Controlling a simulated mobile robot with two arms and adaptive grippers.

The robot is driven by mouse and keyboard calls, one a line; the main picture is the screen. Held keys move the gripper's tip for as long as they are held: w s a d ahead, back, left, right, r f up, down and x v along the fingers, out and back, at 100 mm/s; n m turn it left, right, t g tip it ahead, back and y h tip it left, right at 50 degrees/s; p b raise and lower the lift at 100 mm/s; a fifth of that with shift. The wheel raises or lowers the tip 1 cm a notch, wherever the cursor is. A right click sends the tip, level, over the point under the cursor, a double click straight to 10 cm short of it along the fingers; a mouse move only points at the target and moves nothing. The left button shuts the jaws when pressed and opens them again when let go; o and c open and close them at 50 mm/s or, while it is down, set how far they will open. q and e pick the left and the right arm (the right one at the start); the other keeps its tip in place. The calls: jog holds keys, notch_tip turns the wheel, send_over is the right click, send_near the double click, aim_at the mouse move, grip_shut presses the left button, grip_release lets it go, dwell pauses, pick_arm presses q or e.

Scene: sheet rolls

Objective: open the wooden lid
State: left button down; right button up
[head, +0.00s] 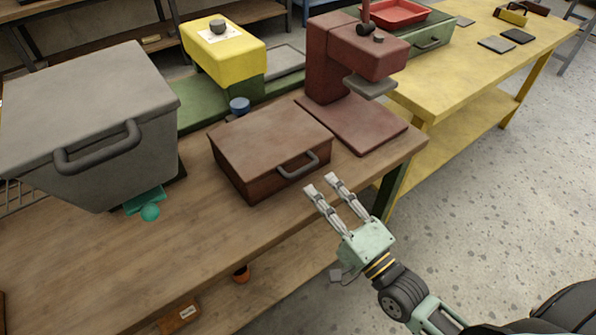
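The wooden box stands on the workbench in the middle of the head view, its brown lid (265,137) lying flat and closed on top. A grey bar handle (298,166) sits at the lid's front right edge. My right gripper (321,184) is just in front of the handle, at the bench's front edge, with its two fingers apart and nothing between them. The fingertips point toward the handle and appear not to touch it. My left gripper is not in view.
A large grey bin (85,110) with a handle stands left of the box. A dark red press-like machine (350,60) stands behind it to the right. A yellow table (455,75) stands at the right.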

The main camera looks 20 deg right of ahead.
aim_at(302, 169)
jog(key=p+x, duration=0.1)
jog(key=x, duration=0.6)
jog(key=shift+w+a+r, duration=0.1)
jog(key=shift+w+r, duration=0.1)
jog(key=shift+c, duration=0.2)
grip_shut()
